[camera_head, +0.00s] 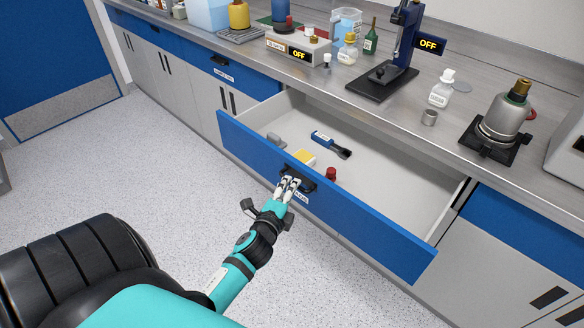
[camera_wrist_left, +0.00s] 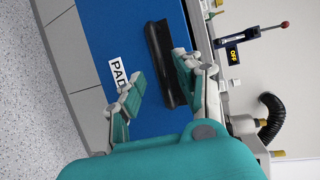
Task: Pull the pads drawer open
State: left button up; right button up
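The blue-fronted pads drawer (camera_head: 370,226) stands far out from the counter in the head view, its light inside showing. Its front fills much of the left wrist view (camera_wrist_left: 120,30), with a white label (camera_wrist_left: 118,73) reading "PAD", partly covered. The black handle (camera_wrist_left: 162,50) is on this front; in the head view it is partly hidden by my fingers. My left gripper (camera_head: 289,184) is at the handle. In the wrist view its fingers (camera_wrist_left: 157,80) are spread, one over the label side and one over the handle's edge. Contact is unclear. My right gripper is out of view.
The drawer holds a blue-and-black tool (camera_head: 331,144), a yellow block (camera_head: 304,157) and a red-capped item (camera_head: 331,174). The counter above carries a stand (camera_head: 390,60), a burner-like vessel (camera_head: 503,120) and bottles. The floor (camera_head: 150,160) left of the drawer is clear.

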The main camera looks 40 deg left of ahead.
pick_arm(q)
jog(key=v, duration=0.9)
jog(key=shift+s, duration=0.25)
jog(key=s+d+f+n+g+h, duration=0.1)
jog(key=s+d+f+n+g, duration=0.15)
jog(key=f, duration=0.85)
jog(key=s+d+f+n+g+h, duration=0.2)
jog(key=s+d+f, duration=0.15)
jog(key=f, duration=0.65)
jog(key=s+d+f+n+g+h, duration=0.1)
jog(key=s+d+f+n+g, duration=0.15)
jog(key=f, duration=0.85)
jog(key=s+f+n+g, duration=0.2)
jog(key=s+f, duration=0.3)
jog(key=s, duration=0.3)
jog(key=s+d+f+n+g, duration=0.1)
jog(key=s+f+n+g, duration=0.1)
jog(key=s+f, duration=0.3)
jog(key=s+d+f+n+g+h, duration=0.1)
jog(key=s+f+g, duration=0.2)
jog(key=s, duration=0.7)
jog(key=shift+s+f+n, duration=0.4)
jog(key=shift+f, duration=0.6)
